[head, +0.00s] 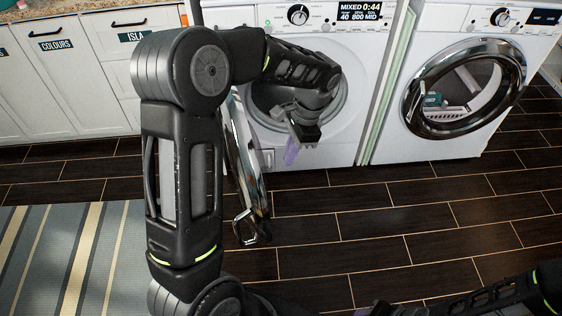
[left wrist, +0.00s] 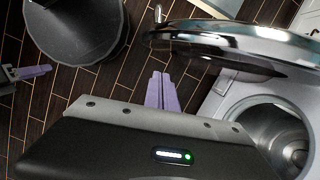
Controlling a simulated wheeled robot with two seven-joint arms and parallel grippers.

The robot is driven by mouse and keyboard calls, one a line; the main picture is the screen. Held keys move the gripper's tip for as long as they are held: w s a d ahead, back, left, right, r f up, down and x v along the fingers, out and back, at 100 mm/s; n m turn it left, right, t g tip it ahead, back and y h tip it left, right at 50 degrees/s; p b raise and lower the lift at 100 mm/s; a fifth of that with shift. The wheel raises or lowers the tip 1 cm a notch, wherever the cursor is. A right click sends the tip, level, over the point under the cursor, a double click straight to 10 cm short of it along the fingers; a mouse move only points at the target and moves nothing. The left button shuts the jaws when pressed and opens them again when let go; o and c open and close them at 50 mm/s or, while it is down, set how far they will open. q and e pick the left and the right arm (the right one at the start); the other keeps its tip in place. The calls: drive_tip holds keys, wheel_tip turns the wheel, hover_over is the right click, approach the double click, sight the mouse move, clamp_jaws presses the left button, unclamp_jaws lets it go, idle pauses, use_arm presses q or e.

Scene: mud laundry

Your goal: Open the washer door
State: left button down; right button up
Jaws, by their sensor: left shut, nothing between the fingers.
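The washer (head: 310,140) with the lit display stands at the top middle of the head view. Its chrome-rimmed door (head: 246,165) is swung open to the left and stands out nearly edge-on, partly hidden by my left arm. In the left wrist view the door (left wrist: 235,45) spans the upper right, and the open drum (left wrist: 280,130) shows below it. My left gripper (head: 291,153) is shut and empty in front of the washer opening, to the right of the door. Its purple fingers (left wrist: 161,92) are together, apart from the door. My right gripper (left wrist: 32,72) shows at the left wrist view's left edge; its jaw opening is unclear.
A second machine (head: 385,140) with a closed chrome-rimmed round door (head: 465,88) stands to the right. White cabinets (head: 75,80) line the left, with a striped rug (head: 70,260) before them. The dark tiled floor (head: 400,220) in front is clear.

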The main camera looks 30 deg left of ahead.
use_arm(q)
drive_tip(key=s+a+f+p, duration=0.1)
drive_tip(key=s+a+f, duration=0.3)
drive_tip(key=f, duration=0.5)
drive_tip(key=shift+s, duration=0.4)
